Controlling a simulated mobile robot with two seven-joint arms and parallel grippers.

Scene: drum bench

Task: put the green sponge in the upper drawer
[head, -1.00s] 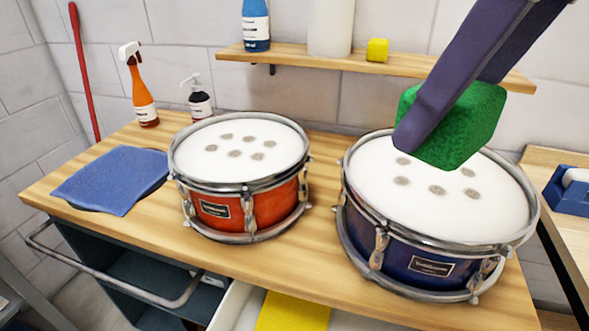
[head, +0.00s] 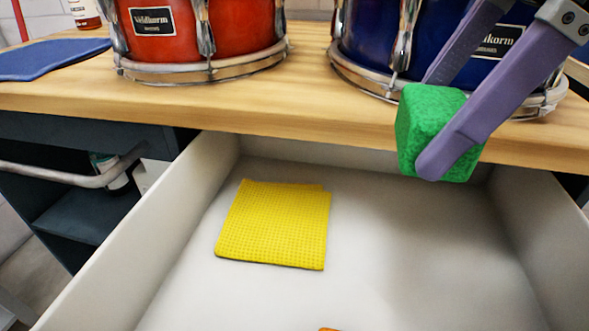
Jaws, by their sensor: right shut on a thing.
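The green sponge (head: 416,128) is a bright, rough block at the right of the head view. My right gripper (head: 436,130) is shut on it, with purple fingers on either side. The sponge is held in front of the bench edge, over the back right part of the open drawer (head: 110,262). The drawer is white and pulled out wide below the bench top. A folded yellow cloth (head: 275,225) lies flat on its floor, left of the sponge. My left gripper is not in view.
A red drum (head: 240,30) and a blue drum (head: 378,40) stand on the wooden bench top (head: 300,110). A blue cloth (head: 45,58) lies at the left. A small orange thing (head: 329,329) shows at the bottom edge. The drawer's right part is clear.

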